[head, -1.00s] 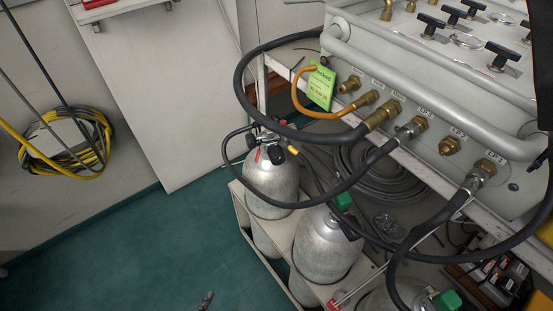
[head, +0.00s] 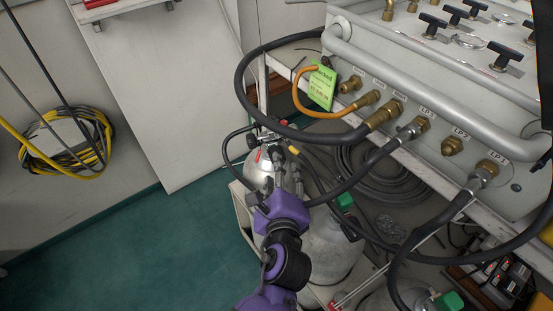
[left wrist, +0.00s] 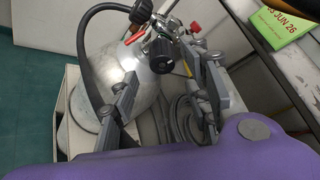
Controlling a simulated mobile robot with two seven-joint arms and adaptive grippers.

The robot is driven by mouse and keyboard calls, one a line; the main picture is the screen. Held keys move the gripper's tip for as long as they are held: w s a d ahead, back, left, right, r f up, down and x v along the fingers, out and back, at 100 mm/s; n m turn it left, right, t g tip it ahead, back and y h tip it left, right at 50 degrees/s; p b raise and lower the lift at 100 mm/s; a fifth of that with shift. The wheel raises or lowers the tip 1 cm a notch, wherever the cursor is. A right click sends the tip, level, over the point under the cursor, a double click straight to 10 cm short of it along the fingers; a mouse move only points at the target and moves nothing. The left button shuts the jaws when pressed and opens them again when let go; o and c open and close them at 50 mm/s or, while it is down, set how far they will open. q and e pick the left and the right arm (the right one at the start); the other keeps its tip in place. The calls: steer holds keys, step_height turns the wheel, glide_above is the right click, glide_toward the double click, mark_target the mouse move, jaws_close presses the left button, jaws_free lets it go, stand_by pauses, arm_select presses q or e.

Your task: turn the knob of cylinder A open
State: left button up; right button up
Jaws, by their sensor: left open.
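The silver cylinder (head: 257,175) at the far left of the rack carries a valve with black knobs and a hose; I take it as cylinder A, though no letter is readable. My left gripper (head: 287,168) reaches up to this valve from below in the head view and hides part of the cylinder. In the left wrist view the gripper (left wrist: 163,70) is open. A black knob (left wrist: 159,46) faces the camera just beyond the gap between its fingers, apparently untouched. The silver cylinder body (left wrist: 108,58) shows behind the left finger. My right gripper is not in view.
A second cylinder (head: 330,240) with a green cap (head: 343,201) stands close to the right. Black hoses (head: 345,190) loop from the grey panel (head: 440,110) above. A green tag (head: 321,87) hangs there. The teal floor (head: 130,260) at left is clear.

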arm_select(q)
steer(key=b+x, duration=0.1)
steer(key=x, duration=0.6)
steer(key=shift+s+f, duration=0.1)
steer(key=c, duration=1)
